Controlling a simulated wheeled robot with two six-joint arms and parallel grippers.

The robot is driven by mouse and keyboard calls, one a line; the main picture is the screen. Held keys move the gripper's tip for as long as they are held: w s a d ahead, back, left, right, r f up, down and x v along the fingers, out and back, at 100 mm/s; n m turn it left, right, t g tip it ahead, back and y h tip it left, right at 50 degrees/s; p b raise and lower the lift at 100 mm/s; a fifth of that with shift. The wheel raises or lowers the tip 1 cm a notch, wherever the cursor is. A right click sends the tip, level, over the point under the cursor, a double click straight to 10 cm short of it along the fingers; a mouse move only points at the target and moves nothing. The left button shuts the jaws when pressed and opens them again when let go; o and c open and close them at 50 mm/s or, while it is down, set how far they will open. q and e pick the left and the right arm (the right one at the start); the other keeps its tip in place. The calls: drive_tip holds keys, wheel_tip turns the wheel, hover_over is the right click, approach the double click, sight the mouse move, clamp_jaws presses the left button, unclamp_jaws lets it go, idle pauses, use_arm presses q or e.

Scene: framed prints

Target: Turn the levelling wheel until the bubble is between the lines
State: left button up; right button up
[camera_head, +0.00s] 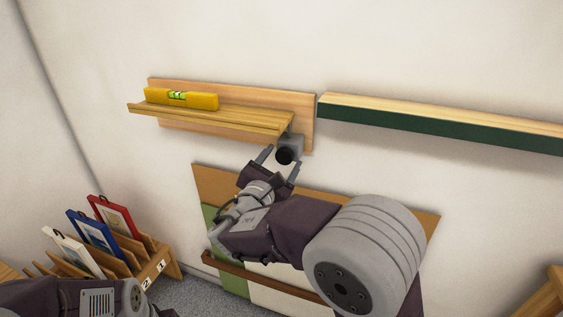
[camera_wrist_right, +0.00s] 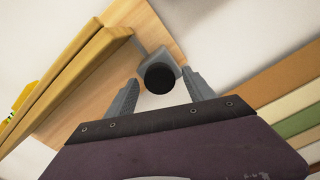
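The levelling wheel (camera_head: 284,156) is a black round knob on a grey block under the right end of the wooden shelf (camera_head: 215,115). It also shows in the right wrist view (camera_wrist_right: 159,77). A yellow spirit level (camera_head: 200,100) lies on the left part of the shelf, with a green vial (camera_head: 177,96); the bubble is too small to place against the lines. My right gripper (camera_head: 280,160) is open, its fingertips on either side of the wheel in the picture; contact cannot be told. In the right wrist view the fingers (camera_wrist_right: 160,98) are apart and empty. My left gripper is not in view.
A long shelf with a dark green front (camera_head: 430,122) is on the wall at right. A wooden rack (camera_head: 155,265) with red, blue and white framed prints stands at lower left. A panel with coloured strips (camera_head: 215,185) leans behind my right arm.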

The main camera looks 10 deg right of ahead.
drive_tip(key=p+v, duration=0.1)
drive_tip(key=v, duration=0.8)
idle(0.8)
